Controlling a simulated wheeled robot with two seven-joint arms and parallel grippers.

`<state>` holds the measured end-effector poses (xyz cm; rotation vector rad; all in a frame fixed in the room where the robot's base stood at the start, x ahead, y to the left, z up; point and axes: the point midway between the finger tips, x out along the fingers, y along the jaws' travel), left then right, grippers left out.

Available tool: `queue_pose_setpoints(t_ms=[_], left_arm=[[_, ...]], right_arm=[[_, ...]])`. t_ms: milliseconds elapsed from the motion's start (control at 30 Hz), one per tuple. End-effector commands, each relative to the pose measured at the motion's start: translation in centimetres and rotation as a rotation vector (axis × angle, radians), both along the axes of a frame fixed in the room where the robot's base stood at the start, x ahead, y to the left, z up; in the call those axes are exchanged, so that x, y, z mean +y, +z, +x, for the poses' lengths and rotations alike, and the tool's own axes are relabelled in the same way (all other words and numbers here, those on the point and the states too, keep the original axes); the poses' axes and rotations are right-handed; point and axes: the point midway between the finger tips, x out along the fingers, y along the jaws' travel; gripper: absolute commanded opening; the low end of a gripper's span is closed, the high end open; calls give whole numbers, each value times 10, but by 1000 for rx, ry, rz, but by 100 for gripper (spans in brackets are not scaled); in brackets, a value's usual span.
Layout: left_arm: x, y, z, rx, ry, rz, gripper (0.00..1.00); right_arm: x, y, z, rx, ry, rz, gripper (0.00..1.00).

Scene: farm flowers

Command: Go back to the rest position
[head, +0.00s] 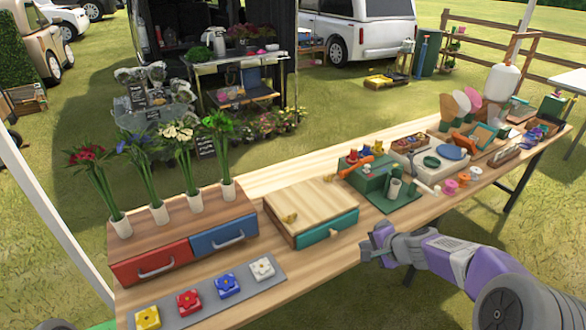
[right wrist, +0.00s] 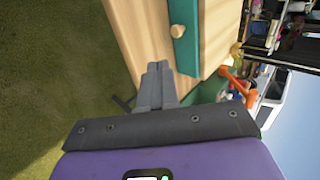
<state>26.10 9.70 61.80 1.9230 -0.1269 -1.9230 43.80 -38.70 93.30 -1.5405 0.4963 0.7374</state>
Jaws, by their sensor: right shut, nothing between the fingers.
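My right gripper (head: 374,247) is shut and empty at the front edge of the long wooden table (head: 342,256), to the right of a wooden box with a teal drawer (head: 328,228). In the right wrist view its closed fingers (right wrist: 158,70) point toward the table's side, with the teal drawer front and its round wooden knob (right wrist: 177,31) just beyond. Whether the fingers touch the table edge I cannot tell. My purple and grey right arm (head: 445,255) comes in from the right, in front of the table. My left gripper is not in view.
Several flower bunches stand in white vases (head: 196,199) on a box with a red drawer (head: 150,262) and a blue drawer (head: 225,236). A grey strip (head: 207,297) with coloured flower blocks lies in front. Green trays and tools (head: 385,180) crowd the table's right half. Grass is open before the table.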

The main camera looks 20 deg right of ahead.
Motion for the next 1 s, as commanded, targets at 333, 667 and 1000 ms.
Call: queue_pose_setpoints(t_ms=[333,667,1000], left_arm=[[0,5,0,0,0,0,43],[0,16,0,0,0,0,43],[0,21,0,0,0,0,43]], right_arm=[[51,-92,-8,201,174,-87,0],[191,-250,-93,434,763,-284,0],[285,-293,-173,370,1154,-282,0]])
